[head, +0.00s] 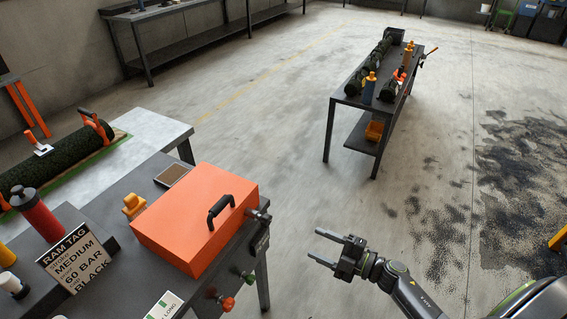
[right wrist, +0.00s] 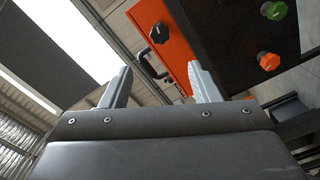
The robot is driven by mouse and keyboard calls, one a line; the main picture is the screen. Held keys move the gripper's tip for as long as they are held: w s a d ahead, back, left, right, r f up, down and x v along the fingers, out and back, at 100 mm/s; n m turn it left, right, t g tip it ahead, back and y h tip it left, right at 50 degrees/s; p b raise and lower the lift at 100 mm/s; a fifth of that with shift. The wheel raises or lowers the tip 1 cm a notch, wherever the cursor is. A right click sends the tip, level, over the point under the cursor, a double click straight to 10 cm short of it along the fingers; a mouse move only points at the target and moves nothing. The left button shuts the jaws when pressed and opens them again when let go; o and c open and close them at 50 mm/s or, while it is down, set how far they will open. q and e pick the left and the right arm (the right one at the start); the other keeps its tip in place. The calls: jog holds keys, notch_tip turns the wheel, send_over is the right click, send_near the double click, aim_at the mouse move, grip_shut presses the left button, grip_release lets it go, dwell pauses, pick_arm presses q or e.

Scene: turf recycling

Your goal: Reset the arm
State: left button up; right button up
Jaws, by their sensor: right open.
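My right gripper (head: 328,247) is in the head view, right of the orange box and over the bare floor. Its two fingers are apart with nothing between them. In the right wrist view my right gripper (right wrist: 160,85) shows both fingers spread, with the orange box (right wrist: 160,40) beyond them. The orange box (head: 190,225) has a black handle on its lid and sits shut on the near table. My left gripper is not in view.
The near table (head: 75,210) carries a ram tag sign (head: 75,258), a red bottle (head: 38,215) and a yellow part (head: 133,204). Green (head: 243,276) and red (head: 222,300) knobs stick out from its side. A dark bench (head: 352,100) stands farther back. Open floor lies between.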

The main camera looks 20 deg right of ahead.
jog(key=s+d+f+m+g+h, duration=0.1)
jog(key=s+d+f+m+h, duration=0.25)
jog(key=f, duration=0.45)
jog(key=s+d+f+m+g+h, duration=0.1)
jog(key=s+d+f+m+h, duration=0.15)
jog(key=f+m+h, duration=0.35)
jog(key=s+d+f+m+h, duration=0.2)
jog(key=s+f+m, duration=0.2)
jog(key=f, duration=0.5)
jog(key=s+a+f+m+g, duration=0.2)
jog(key=s+f, duration=0.3)
jog(key=s, duration=0.4)
jog(key=s+a+f+m+g, duration=0.2)
jog(key=s+f+g, duration=0.3)
jog(key=s, duration=0.4)
jog(key=s+a+f+m+g, duration=0.2)
jog(key=s+f, duration=0.4)
jog(key=s, duration=0.4)
jog(key=shift+m+g, duration=0.45)
jog(key=shift+g, duration=0.55)
jog(key=shift+d+f+h, duration=0.1)
jog(key=shift+h, duration=0.15)
